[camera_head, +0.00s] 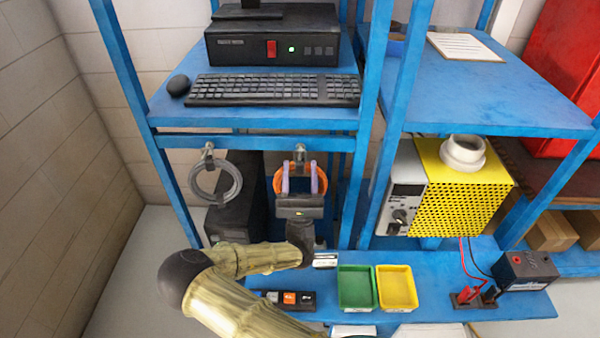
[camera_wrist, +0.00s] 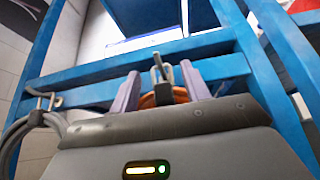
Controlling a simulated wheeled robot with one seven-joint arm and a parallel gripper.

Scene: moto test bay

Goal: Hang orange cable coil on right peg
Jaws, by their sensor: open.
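The orange cable coil (camera_head: 278,182) is at the right peg (camera_head: 300,152) on the blue crossbar and appears to hang from it. My gripper (camera_head: 299,178) is in front of the coil, its two pale purple fingers apart and overlapping the ring in the head view. In the wrist view, part of the orange coil (camera_wrist: 180,95) shows between the open fingers (camera_wrist: 160,85), below the metal peg (camera_wrist: 157,70). The gripper body hides the coil's lower part there. I cannot tell whether a finger touches the coil.
A grey cable coil (camera_head: 216,181) hangs on the left peg (camera_head: 208,150). A black box (camera_head: 232,210) stands behind the pegs. A yellow perforated unit (camera_head: 460,190) is at the right.

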